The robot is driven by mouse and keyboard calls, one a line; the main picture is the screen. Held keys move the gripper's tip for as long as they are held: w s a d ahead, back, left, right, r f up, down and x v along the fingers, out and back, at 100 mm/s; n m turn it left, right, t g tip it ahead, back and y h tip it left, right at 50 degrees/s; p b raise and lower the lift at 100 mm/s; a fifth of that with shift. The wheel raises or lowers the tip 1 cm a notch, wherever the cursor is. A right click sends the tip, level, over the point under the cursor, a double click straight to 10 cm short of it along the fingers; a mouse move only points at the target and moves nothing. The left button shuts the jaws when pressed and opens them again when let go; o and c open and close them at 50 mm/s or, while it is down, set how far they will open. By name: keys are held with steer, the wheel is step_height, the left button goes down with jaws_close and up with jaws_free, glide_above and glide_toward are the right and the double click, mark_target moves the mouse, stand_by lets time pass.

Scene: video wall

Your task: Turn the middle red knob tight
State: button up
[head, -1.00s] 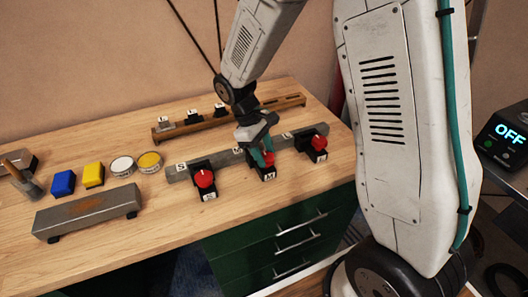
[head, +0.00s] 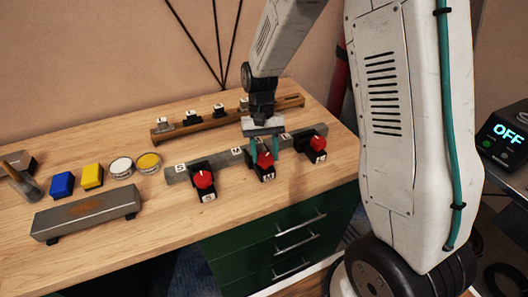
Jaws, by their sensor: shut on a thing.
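The middle red knob (head: 265,160) sits on a black base marked M, in a row of three at the front of the grey rail (head: 223,158). My gripper (head: 267,146) comes down from above with its teal fingers around this knob, and it is shut on it. The left red knob (head: 204,180), on a base marked S, and the right red knob (head: 318,143) stand free on either side.
A wooden rail (head: 205,124) with several small black and grey fixtures stands behind. To the left lie a grey bar (head: 86,215), a blue block (head: 62,184), a yellow block (head: 92,176) and two round tins. A screen (head: 508,133) at right reads OFF.

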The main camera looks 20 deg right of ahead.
steer(key=m, duration=0.2)
steer(key=m+y, duration=0.1)
steer(key=m, duration=0.1)
steer(key=shift+d+m+t+y, duration=0.15)
steer(key=shift+m+t+y, duration=0.15)
steer(key=shift+t, duration=0.1)
steer(key=shift+s+m+t+y, duration=0.1)
steer(key=shift+m+t+y, duration=0.4)
steer(key=shift+m, duration=1.3)
steer(key=o, duration=1)
steer(key=v, duration=0.8)
steer(key=shift+s+f, duration=0.1)
